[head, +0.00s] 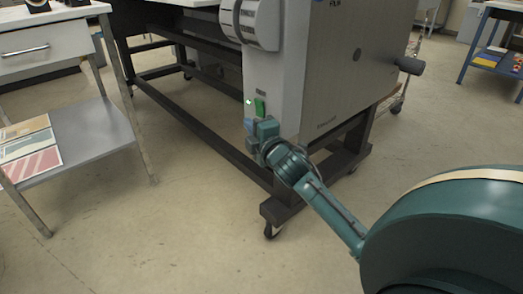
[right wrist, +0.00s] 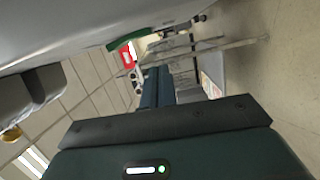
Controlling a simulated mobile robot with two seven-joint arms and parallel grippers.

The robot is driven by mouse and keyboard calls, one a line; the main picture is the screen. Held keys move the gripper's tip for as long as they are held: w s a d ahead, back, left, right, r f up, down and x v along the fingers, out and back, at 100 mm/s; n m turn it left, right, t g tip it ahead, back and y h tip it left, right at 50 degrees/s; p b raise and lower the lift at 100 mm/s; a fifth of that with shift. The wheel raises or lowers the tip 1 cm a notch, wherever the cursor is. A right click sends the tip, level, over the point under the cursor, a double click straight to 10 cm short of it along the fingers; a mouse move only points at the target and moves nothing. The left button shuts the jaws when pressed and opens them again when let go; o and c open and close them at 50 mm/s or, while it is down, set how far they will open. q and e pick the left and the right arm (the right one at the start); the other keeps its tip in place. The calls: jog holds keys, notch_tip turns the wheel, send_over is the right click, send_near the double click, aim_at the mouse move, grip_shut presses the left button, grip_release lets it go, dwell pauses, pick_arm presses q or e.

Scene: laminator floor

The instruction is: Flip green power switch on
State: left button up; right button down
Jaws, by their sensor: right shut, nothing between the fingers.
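The green power switch (head: 260,106) sits on the light end panel of the large laminator (head: 277,75). A small green light glows just left of it. In the right wrist view a green piece (right wrist: 130,40), which looks like the switch from the side, stands out from the pale panel. I cannot tell which way it is tilted. My right gripper (head: 252,127) is shut and empty, just below the switch and close to the panel. Its shut fingers (right wrist: 158,86) also show in the right wrist view. Contact with the switch cannot be made out. My left gripper is out of view.
A white-topped cart (head: 85,125) with a lower shelf holding sheets stands at the left. The laminator's dark wheeled frame (head: 195,125) runs under it. A crank handle (head: 410,66) sticks out at right. A blue table (head: 490,55) stands far right. The front floor is open.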

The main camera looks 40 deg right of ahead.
jog(key=s+a+p, duration=0.2)
jog(key=s, duration=0.8)
jog(key=shift+a+f+p, duration=0.2)
jog(key=shift+p, duration=0.2)
